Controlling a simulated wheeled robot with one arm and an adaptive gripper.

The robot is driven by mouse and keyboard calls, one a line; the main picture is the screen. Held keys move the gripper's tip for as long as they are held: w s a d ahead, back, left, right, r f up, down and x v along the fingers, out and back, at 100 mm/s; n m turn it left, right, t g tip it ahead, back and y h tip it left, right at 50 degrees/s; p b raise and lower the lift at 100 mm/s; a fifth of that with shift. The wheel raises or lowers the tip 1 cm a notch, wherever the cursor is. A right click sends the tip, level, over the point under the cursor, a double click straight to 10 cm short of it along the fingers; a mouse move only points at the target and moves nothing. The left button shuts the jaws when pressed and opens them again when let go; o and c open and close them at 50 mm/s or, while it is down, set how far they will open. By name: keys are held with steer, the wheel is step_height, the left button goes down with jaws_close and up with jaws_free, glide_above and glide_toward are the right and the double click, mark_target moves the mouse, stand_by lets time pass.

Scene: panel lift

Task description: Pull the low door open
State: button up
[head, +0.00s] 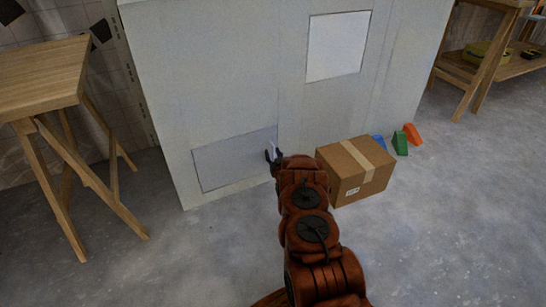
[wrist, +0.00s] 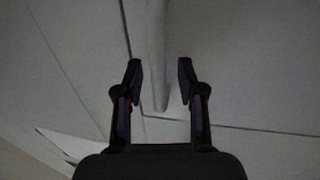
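The low door (head: 232,160) is a light grey panel low on the front of a large pale cabinet. It looks shut, flush with the cabinet face. A pale bar handle (wrist: 155,60) stands out near the door's right edge. My gripper (head: 273,155) is at the right end of the door, in front of the handle. In the wrist view my gripper (wrist: 158,82) is open, with one dark finger on each side of the handle's lower end. The fingers look apart from the bar. My arm hides part of the floor below the door.
A cardboard box (head: 350,182) sits on the floor just right of my arm, with green (head: 400,143) and orange (head: 413,134) blocks behind it. A wooden stool (head: 42,80) stands on the left. The floor in front of the door is clear.

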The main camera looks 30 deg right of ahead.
jaws_close()
stand_by(0.3)
stand_by(0.5)
